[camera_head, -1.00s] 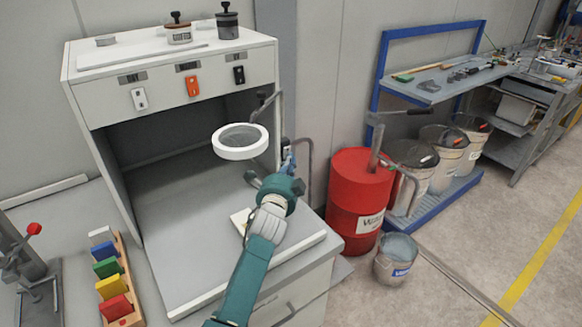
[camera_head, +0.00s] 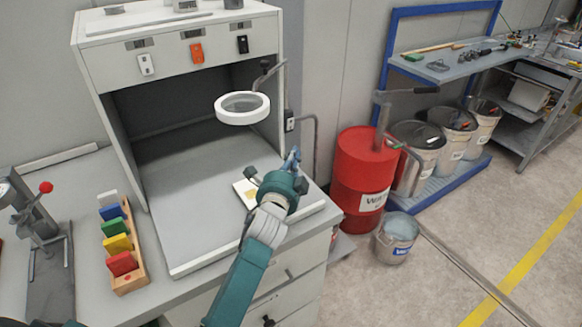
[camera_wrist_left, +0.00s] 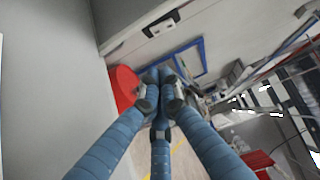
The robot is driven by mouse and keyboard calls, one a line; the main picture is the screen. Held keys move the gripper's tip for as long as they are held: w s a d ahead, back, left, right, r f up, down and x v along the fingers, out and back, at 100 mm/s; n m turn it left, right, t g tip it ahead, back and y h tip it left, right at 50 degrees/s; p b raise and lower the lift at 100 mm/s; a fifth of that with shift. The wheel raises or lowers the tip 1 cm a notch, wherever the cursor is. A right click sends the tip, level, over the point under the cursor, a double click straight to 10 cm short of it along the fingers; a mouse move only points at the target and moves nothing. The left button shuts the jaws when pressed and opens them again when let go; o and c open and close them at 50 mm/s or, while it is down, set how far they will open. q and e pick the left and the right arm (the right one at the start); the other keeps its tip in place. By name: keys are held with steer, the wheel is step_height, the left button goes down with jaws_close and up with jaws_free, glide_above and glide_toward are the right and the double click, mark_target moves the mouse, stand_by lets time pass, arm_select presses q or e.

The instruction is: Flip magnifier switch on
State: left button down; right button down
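The magnifier (camera_head: 242,108) is a white ring lens on a dark bent arm in front of the cabinet opening. A small dark switch box (camera_head: 289,121) sits at the cabinet's right edge, beside a grey tube. A small dark-and-white fitting on a grey panel in the left wrist view (camera_wrist_left: 160,22) looks like the same box. My left gripper (camera_head: 293,157) is below the box in the head picture, apart from it. Its blue fingers converge with tips together and nothing visible between them (camera_wrist_left: 160,92). The switch's position is too small to tell. My right gripper is not in view.
The white cabinet front (camera_head: 110,68) carries several small switches, including an orange one (camera_head: 197,53). A yellow-and-white pad (camera_head: 243,189) lies below the gripper's left. A red barrel (camera_head: 362,170) and a bucket (camera_head: 396,238) stand right. A rack of coloured blocks (camera_head: 131,282) is at left.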

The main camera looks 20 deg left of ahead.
arm_select(q)
steer(key=s, duration=0.3)
steer(key=shift+d, duration=0.4)
steer(key=shift+s, duration=0.4)
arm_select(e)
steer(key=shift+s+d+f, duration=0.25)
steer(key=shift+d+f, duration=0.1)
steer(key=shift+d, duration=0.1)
